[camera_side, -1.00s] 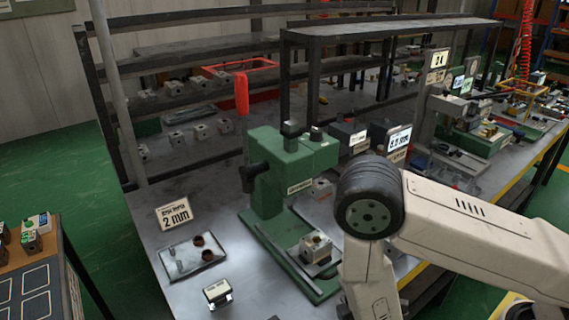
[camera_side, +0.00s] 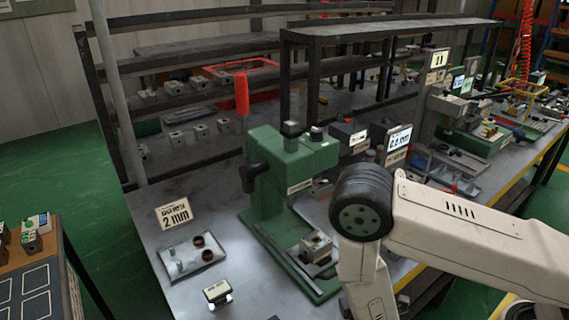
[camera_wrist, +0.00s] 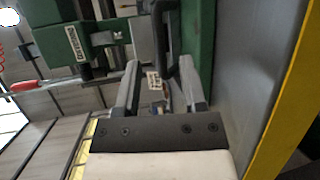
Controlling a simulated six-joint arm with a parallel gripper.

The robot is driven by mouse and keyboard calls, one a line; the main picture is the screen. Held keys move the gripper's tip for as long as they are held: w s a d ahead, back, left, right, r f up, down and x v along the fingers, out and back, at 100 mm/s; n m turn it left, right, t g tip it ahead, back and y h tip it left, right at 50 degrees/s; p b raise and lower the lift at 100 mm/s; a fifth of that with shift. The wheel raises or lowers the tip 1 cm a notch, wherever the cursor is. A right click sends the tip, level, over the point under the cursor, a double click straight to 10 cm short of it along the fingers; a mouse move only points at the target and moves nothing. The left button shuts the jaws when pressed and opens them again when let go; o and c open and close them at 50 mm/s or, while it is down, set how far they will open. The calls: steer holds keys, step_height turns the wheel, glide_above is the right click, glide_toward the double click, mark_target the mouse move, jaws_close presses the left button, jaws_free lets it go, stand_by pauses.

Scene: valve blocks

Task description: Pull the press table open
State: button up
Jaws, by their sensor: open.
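The green press (camera_side: 275,175) stands on the grey bench in the side view, with a red-gripped lever (camera_side: 241,93) raised upright. Its table (camera_side: 310,268) lies low at the front of the green base, with a pale metal valve block (camera_side: 316,245) on it. The wrist view shows the press body (camera_wrist: 70,40) from close by. My gripper (camera_wrist: 159,75) is open, its two fingers pointing toward the press. A dark bar (camera_wrist: 160,45) and a small pale labelled part show between the fingers; I cannot tell whether either finger touches them. My gripper is out of frame in the side view.
A metal tray (camera_side: 185,270) with small parts lies left of the press, near a "2 mm" sign (camera_side: 173,213). A small labelled stand (camera_side: 217,293) is at the front. Display boxes (camera_side: 390,140) stand behind my arm. A yellow bench edge (camera_wrist: 285,100) shows in the wrist view.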

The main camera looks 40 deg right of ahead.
steer(key=shift+x, duration=2.7)
jaws_close()
